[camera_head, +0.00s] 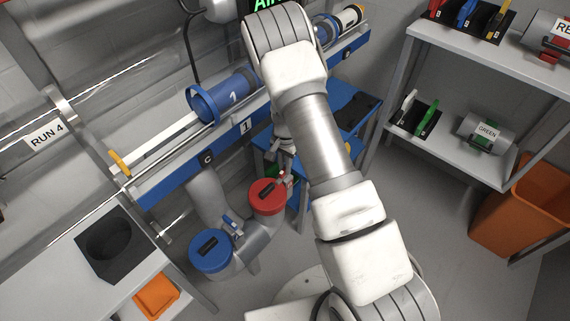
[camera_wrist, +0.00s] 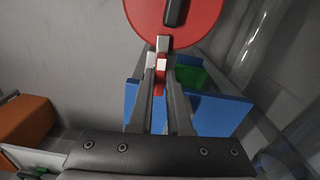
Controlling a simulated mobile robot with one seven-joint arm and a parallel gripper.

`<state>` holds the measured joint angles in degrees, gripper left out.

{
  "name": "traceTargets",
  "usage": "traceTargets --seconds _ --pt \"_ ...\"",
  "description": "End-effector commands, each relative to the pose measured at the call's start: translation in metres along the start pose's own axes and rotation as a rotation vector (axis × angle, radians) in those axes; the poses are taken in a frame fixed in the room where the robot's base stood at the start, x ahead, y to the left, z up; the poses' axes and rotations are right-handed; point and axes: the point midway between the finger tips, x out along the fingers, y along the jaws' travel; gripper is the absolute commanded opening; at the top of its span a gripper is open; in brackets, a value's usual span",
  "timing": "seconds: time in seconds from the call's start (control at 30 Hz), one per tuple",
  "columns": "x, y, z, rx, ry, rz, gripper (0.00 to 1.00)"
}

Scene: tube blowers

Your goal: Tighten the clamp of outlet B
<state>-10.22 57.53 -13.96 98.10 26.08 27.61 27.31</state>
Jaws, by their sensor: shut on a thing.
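A round red cap (camera_head: 267,195) with a dark handle closes a grey pipe outlet below the blue rail; it fills the top of the wrist view (camera_wrist: 176,22). A small metal clamp with a red part (camera_wrist: 161,58) sits at the cap's edge. My gripper (camera_wrist: 160,72) is shut on this clamp, its fingers close together around it. In the head view my gripper (camera_head: 286,178) is partly hidden beside the red cap. A blue cap (camera_head: 211,251) closes the neighbouring outlet, with its own blue clamp (camera_head: 231,226). I cannot read an outlet letter on either cap.
A blue rail (camera_head: 180,178) marked C and 1 runs above the outlets. A blue stand (camera_head: 345,112) with a green bin (camera_wrist: 190,76) is close behind my gripper. A grey shelf (camera_head: 465,158) and orange bin (camera_head: 515,215) stand right. Floor between is clear.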

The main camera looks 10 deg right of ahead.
Motion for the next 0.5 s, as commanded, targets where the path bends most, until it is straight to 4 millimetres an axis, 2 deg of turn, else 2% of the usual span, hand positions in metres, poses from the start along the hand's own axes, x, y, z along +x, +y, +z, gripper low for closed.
traceTargets --seconds 0.5 --pt "-0.0006 -0.0005 -0.0001 0.12 0.0 -0.001 0.0"
